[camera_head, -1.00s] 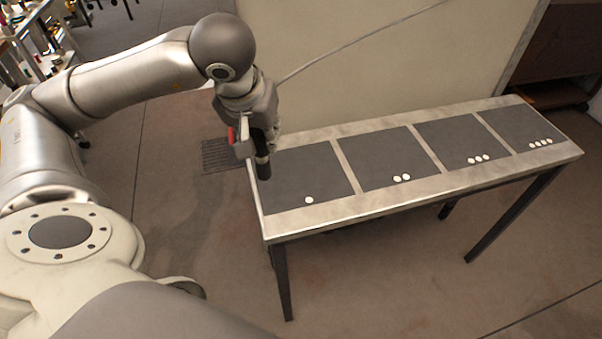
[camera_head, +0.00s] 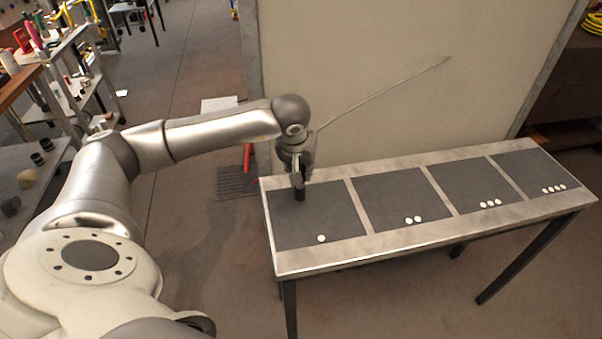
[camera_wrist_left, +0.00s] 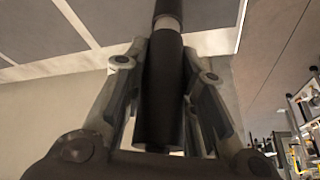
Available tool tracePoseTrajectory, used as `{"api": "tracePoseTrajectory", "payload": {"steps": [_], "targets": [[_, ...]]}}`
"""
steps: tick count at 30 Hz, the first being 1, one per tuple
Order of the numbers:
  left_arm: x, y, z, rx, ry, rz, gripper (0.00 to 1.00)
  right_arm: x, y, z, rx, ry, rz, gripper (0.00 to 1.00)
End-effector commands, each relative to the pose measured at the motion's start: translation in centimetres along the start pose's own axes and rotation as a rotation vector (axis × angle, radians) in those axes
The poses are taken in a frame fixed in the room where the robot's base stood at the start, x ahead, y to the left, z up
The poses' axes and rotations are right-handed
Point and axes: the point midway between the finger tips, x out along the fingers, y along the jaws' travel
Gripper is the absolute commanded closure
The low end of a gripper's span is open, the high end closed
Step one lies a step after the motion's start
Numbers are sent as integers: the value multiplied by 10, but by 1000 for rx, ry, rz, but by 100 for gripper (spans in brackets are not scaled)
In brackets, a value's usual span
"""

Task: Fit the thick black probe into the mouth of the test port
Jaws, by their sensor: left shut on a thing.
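My left gripper (camera_head: 299,182) is shut on the thick black probe (camera_head: 299,195). The probe points down over the left end of the table, above the dark panel with one white dot. I cannot tell whether its tip touches the panel. In the left wrist view the probe (camera_wrist_left: 162,95) lies between the two fingers (camera_wrist_left: 160,110), with a lighter ring and a narrower dark end past the fingertips. I cannot make out the test port in either view. My right gripper is not in view.
The metal table (camera_head: 400,240) holds several dark panels marked with white dots, otherwise bare. A pale wall panel (camera_head: 400,80) stands behind it, with a thin grey line running up from near my gripper. Shelves with tools (camera_head: 70,80) stand at far left. A floor grate (camera_head: 238,182) lies left of the table.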

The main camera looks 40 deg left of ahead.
Motion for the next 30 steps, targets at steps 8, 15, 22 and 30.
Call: {"api": "tracePoseTrajectory", "payload": {"steps": [8,15,22,30], "targets": [[25,0,12,0,-1,0,100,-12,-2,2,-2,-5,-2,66],[27,0,13,0,-1,1,100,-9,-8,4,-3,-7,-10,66],[28,0,14,0,-2,0,58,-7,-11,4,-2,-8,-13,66],[28,0,14,0,-2,0,53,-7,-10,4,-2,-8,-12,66]]}}
